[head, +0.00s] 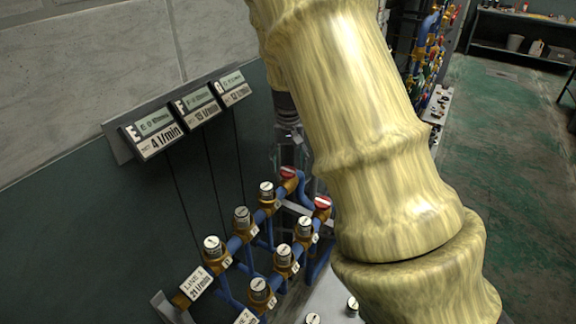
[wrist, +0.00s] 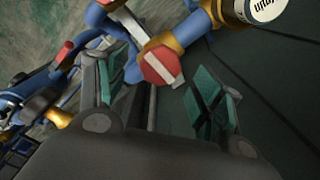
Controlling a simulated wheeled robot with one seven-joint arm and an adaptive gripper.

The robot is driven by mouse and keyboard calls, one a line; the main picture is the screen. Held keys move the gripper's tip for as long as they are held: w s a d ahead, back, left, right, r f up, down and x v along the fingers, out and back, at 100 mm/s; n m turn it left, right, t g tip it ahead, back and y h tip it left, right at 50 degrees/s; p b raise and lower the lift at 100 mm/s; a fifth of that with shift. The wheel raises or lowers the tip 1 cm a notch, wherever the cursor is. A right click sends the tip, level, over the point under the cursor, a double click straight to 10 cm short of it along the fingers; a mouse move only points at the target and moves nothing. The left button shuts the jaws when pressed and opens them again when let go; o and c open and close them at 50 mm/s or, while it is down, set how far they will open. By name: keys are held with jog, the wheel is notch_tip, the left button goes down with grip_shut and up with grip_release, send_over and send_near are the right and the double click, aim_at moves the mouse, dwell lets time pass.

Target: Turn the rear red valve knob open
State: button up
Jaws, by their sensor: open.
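The rear red valve knob (head: 288,172) sits at the far end of the pipe line nearer the wall. In the wrist view it is a red octagonal knob (wrist: 161,65) with a white bar across its face. My gripper (wrist: 153,84) is open, its green-padded fingers to either side of the knob in that view. I cannot tell whether they touch it. In the head view, my gripper (head: 288,142) is partly hidden behind my arm, just above the knob. A second red knob (head: 322,203) with a white bar ends the front line.
Blue pipes with several white-capped brass valves (head: 242,217) run toward the lower left. Three flow displays (head: 196,113) hang on the wall. A tag (head: 196,284) reads LINE 1. Open green floor (head: 510,160) lies to the right.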

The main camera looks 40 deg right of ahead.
aim_at(288, 174)
jog(key=shift+f, duration=1.35)
jog(key=c, duration=1)
